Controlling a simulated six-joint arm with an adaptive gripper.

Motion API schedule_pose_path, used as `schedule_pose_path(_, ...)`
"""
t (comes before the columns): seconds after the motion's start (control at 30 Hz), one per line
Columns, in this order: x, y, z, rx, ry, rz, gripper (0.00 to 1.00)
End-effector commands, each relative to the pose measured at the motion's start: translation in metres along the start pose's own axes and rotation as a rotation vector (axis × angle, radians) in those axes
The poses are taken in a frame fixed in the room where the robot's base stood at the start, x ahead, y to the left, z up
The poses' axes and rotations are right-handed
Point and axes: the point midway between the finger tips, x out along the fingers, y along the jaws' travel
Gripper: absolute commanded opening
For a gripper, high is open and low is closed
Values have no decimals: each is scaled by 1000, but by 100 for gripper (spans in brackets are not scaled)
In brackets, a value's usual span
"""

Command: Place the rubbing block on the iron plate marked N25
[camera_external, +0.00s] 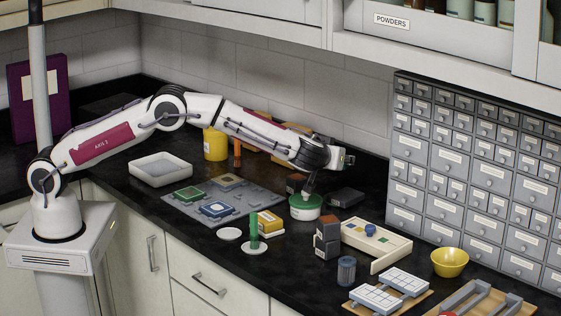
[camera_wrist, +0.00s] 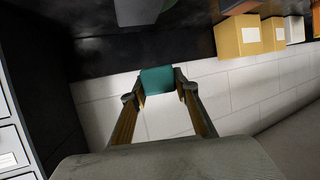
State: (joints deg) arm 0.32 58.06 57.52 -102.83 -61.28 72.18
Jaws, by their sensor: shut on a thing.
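My gripper (camera_external: 344,159) is raised above the counter at the far end of my arm, near the tiled back wall. In the wrist view my gripper (camera_wrist: 159,92) is shut on a teal block (camera_wrist: 157,79), held between the fingertips. I cannot tell from any marking that this is the rubbing block. A grey base plate (camera_external: 246,207) lies on the counter to the left of my gripper. It carries a green-framed piece (camera_external: 189,194), a blue-framed piece (camera_external: 216,209) and a beige piece (camera_external: 228,181). No N25 mark is readable.
A green-and-white round container (camera_external: 305,208) stands below my gripper. Dark blocks (camera_external: 327,238), a cream tray (camera_external: 375,247) and a yellow bowl (camera_external: 450,262) lie toward the right. A drawer cabinet (camera_external: 470,170) bounds the right; a white tray (camera_external: 160,170) sits left.

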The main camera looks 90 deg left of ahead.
Motion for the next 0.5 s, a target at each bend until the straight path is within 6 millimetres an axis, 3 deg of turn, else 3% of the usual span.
schedule_pose_path(0.3, 16, 0, 39, 1, -1, 0, 8)
schedule_pose_path(0.5, 19, 0, 45, 0, 1, 0, 8)
